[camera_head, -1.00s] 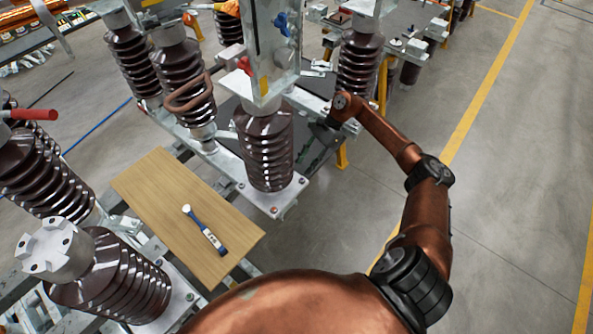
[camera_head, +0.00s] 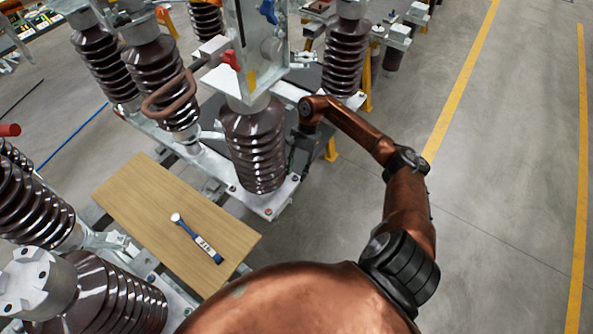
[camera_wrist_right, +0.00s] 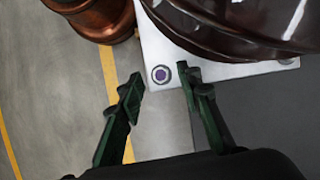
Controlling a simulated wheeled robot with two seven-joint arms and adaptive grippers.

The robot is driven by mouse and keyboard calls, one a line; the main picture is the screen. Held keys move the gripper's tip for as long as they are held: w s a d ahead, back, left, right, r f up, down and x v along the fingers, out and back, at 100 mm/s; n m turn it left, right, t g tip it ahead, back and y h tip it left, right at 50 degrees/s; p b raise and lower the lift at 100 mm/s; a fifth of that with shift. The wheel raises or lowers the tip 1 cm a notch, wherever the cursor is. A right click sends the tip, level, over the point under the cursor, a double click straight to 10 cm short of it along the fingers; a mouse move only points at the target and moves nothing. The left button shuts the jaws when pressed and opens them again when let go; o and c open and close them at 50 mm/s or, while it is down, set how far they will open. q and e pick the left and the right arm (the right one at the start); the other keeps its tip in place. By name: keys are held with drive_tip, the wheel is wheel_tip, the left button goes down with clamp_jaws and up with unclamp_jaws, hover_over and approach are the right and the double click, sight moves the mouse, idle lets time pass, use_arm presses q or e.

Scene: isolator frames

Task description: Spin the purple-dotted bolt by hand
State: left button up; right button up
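In the right wrist view, the purple-dotted bolt (camera_wrist_right: 161,74) sits near the corner of a pale metal plate (camera_wrist_right: 158,48), beside a dark brown ribbed insulator (camera_wrist_right: 245,25). My right gripper (camera_wrist_right: 160,80) is open, with one dark green finger on each side of the bolt in the picture. A gap shows between the bolt and each finger; I cannot tell the height of the fingertips above the plate. In the head view, my right gripper (camera_head: 301,156) is beside the right side of the insulator (camera_head: 255,148), and the bolt there is not clear. My left gripper is out of view.
More ribbed insulators (camera_head: 160,75) stand at left and behind. Another bolt (camera_wrist_right: 288,61) is on the same plate. The floor at right is clear.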

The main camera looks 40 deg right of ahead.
drive_tip(key=shift+f, duration=0.15)
drive_tip(key=c, duration=0.6)
clamp_jaws()
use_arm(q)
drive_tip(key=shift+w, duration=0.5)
